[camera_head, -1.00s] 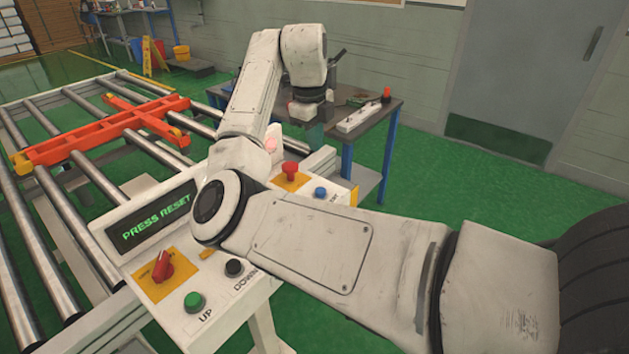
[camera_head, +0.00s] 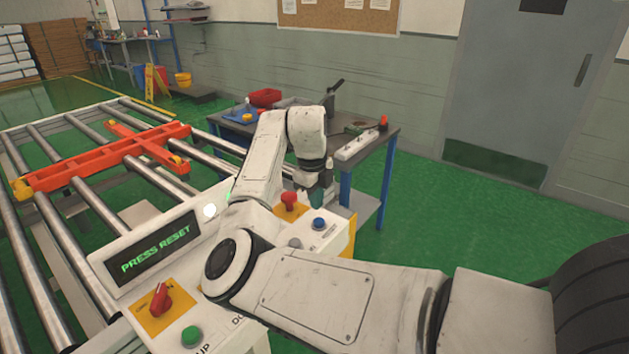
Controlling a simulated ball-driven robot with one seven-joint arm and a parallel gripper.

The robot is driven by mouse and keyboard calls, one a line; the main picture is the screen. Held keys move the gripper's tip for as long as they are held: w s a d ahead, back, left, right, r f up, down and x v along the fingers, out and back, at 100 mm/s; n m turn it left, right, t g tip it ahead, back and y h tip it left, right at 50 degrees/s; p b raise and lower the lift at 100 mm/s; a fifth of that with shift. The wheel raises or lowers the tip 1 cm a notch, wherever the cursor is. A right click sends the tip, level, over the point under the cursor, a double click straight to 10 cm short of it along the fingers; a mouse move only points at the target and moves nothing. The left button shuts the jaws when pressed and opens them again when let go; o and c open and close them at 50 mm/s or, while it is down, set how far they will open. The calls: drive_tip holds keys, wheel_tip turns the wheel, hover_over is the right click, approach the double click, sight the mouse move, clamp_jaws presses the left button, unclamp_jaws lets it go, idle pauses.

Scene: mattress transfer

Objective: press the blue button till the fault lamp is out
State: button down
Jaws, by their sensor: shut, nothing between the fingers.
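The blue button (camera_head: 319,224) stands on the right end of the control box, its top visible. My gripper (camera_head: 317,197) points down just above and behind the button in the picture. Its fingers are small and partly dark, shut with nothing between them. I cannot tell whether they touch the button; a gap seems to show. The display (camera_head: 156,249) reads "PRESS RESET" in green. A pale round lamp (camera_head: 210,210) stands at the display's right end and looks white. I cannot tell which lamp is the fault lamp; my arm hides part of the box.
A red mushroom button (camera_head: 289,202) sits close left of the blue one. A grey button (camera_head: 295,243), a red rotary switch (camera_head: 160,299) and a green button (camera_head: 191,336) are also on the box. An orange frame (camera_head: 105,160) lies on the rollers. A workbench (camera_head: 372,145) stands behind.

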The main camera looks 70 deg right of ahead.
sight(318, 222)
drive_tip(key=f, duration=0.3)
drive_tip(key=f+p, duration=0.1)
drive_tip(key=f, duration=0.1)
drive_tip(key=shift+d, duration=0.3)
drive_tip(key=shift+s+f+b, duration=0.1)
drive_tip(key=shift+f+b, duration=0.55)
drive_tip(key=shift+f, duration=0.35)
